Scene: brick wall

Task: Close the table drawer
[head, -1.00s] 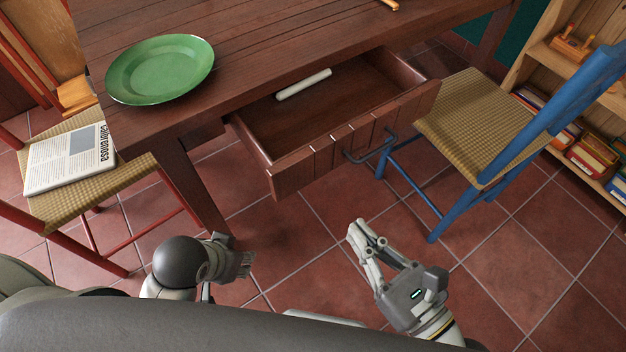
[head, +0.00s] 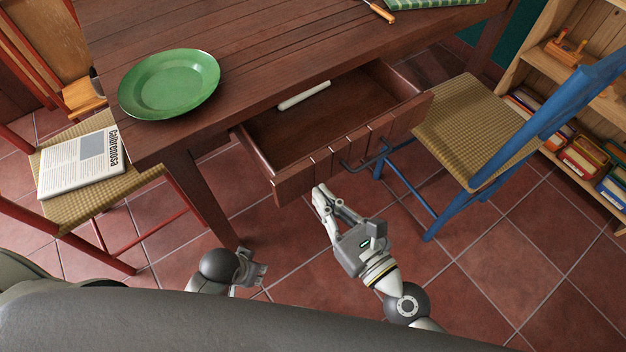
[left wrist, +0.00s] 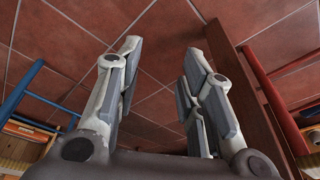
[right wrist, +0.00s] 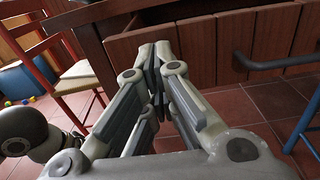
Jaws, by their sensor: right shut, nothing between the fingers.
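The table drawer (head: 347,154) stands pulled open from the dark wooden table (head: 262,62), with a white stick-like object (head: 304,95) inside. A dark bar handle (head: 366,161) is on its front. My right gripper (head: 320,192) is shut and empty, with its fingertips close to the drawer front, left of the handle; I cannot tell whether they touch. In the right wrist view the shut fingertips (right wrist: 157,62) point at the drawer's front boards (right wrist: 215,45). My left gripper (head: 258,270) hangs low, left of the drawer. In the left wrist view its fingers (left wrist: 160,62) are apart over floor.
A green plate (head: 169,84) is on the table's left corner. A red chair with a newspaper (head: 80,163) stands at left. A blue chair (head: 478,122) stands close to the drawer's right side. A bookshelf (head: 565,80) is at far right.

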